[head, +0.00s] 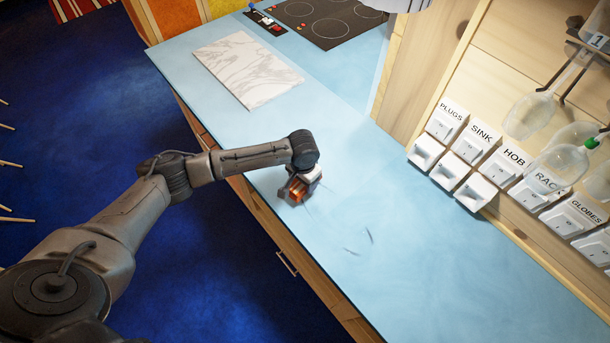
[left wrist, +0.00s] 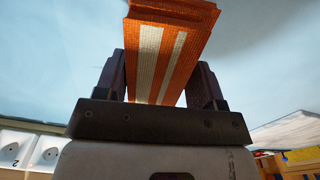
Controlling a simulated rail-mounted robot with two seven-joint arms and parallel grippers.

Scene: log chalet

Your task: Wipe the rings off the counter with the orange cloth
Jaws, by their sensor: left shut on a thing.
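My left gripper (head: 301,184) is over the blue counter (head: 412,268), near its front edge, pointing down. It is shut on the orange cloth (head: 296,195), which sits at or just above the surface; contact is hard to tell. In the left wrist view, the orange cloth (left wrist: 185,20) with pale stripes is folded between the two fingers of my left gripper (left wrist: 160,82). Dark arc-shaped ring marks (head: 370,237) show on the counter, to the right of and nearer than the cloth, with short streaks (head: 351,251) beside them. My right gripper is not in view.
A white marble board (head: 248,70) lies on the counter behind the gripper, with a black hob (head: 330,18) beyond. Labelled switches and sockets (head: 478,142) line the wooden wall at right, with glasses (head: 530,115) hanging above. The counter's near right part is clear.

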